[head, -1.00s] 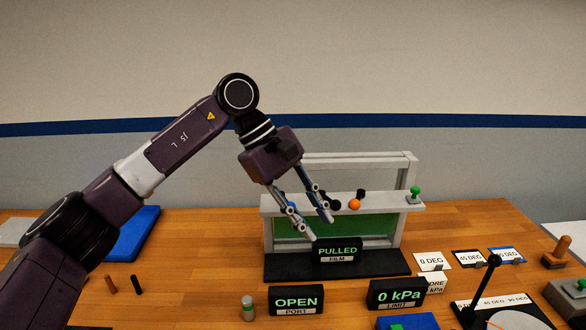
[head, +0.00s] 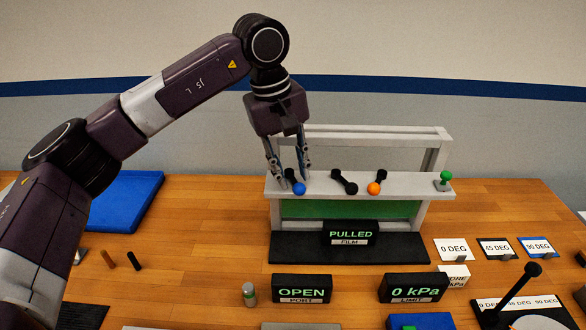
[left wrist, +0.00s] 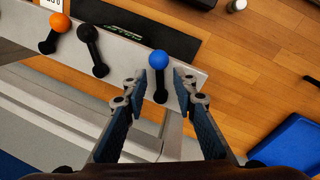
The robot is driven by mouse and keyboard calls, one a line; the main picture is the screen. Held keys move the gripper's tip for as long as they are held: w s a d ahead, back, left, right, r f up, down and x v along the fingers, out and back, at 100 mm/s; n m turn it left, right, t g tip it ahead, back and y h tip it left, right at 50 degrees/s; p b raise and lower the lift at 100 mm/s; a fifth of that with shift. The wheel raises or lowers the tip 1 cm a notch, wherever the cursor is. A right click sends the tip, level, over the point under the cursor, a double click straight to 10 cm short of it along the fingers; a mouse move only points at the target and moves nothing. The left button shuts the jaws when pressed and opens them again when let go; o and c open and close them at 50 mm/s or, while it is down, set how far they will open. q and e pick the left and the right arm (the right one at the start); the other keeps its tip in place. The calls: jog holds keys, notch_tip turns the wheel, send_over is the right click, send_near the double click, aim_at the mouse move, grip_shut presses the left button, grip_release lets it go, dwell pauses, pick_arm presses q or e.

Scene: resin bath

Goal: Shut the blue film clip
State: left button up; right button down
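The blue film clip is a black lever with a blue ball end (head: 299,188), on the top bar of the white film frame (head: 410,184). In the left wrist view the blue ball (left wrist: 159,60) points away from me, with its black lever between the fingers. My left gripper (head: 286,182) points down at this clip. In the left wrist view the gripper (left wrist: 156,74) is open, its two fingers on either side of the lever with gaps, apparently not touching it. My right gripper is not in view.
A black lever (head: 345,182) and an orange-ended lever (head: 374,188) sit to the right on the same bar, and a green knob (head: 445,177) at its right end. A sign reading PULLED FILM (head: 350,233) stands in front. A blue tray (head: 125,205) lies left.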

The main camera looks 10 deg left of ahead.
pick_arm(q)
jog(key=shift+d+f, duration=0.1)
jog(key=shift+f, duration=0.2)
grip_shut()
jog(key=shift+d+f+n+b, duration=0.1)
jog(key=shift+d+n+b, duration=0.1)
jog(key=shift+n+b, duration=0.35)
jog(key=shift+c, duration=0.2)
grip_release()
jog(key=shift+o, duration=0.2)
jog(key=shift+d, duration=0.2)
